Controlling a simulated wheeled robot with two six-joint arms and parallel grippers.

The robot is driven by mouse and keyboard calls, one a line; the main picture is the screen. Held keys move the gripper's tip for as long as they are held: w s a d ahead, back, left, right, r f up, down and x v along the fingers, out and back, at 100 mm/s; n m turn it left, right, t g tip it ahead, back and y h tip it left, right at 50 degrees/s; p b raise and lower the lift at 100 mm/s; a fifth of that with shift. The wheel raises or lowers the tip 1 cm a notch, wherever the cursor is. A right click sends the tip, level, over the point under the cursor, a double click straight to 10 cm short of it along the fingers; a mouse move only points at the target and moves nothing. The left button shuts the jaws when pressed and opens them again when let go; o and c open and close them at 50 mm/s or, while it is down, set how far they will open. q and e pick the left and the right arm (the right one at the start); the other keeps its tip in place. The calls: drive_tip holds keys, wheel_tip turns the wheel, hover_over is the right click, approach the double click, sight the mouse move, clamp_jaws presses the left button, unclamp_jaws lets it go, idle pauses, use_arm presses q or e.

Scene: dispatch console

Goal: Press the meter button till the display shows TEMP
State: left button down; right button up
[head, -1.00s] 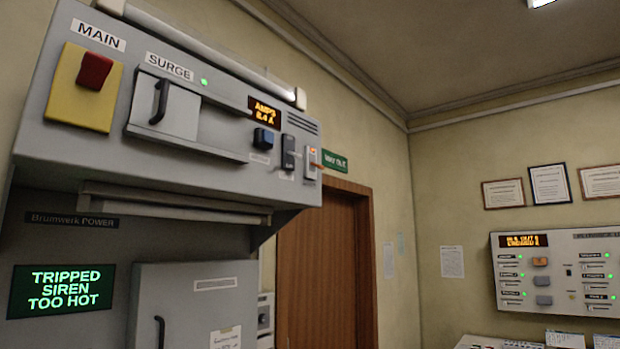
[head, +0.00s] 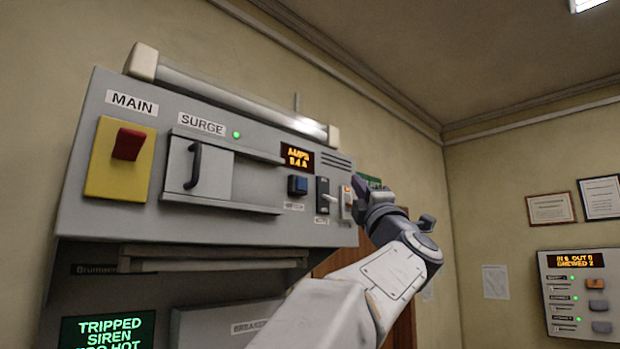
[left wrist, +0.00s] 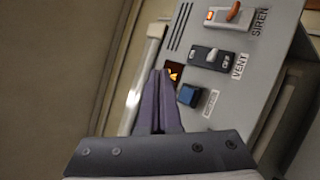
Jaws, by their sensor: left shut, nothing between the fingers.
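My left gripper (head: 359,183) is shut and empty, in front of the panel's right end, to the right of the button in the head view. In the left wrist view its closed fingers (left wrist: 159,73) point towards the panel; the blue button (left wrist: 188,95) shows right beside them and the display (left wrist: 174,72) is partly hidden behind them. Contact with the button is not visible.
A vent switch (left wrist: 212,57) and a lit siren switch (left wrist: 229,16) sit close to the button. The red main switch (head: 128,144) and surge cover handle (head: 193,165) are further left. A green screen (head: 108,331) reads TRIPPED, SIREN, partly cut off. A tube lamp (head: 235,97) runs along the top.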

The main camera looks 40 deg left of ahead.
sight(302, 184)
use_arm(q)
drive_tip(key=s+a+n+g+y, duration=0.1)
drive_tip(key=s+a+r+n+g+y, duration=0.1)
drive_tip(key=n+g, duration=0.1)
drive_tip(key=shift+r, duration=0.3)
drive_tip(key=shift+a, duration=0.15)
drive_tip(key=a+p, duration=0.1)
drive_tip(key=a, duration=0.7)
drive_tip(key=shift+w+a, duration=0.3)
idle(1.6)
drive_tip(key=shift+a, duration=0.4)
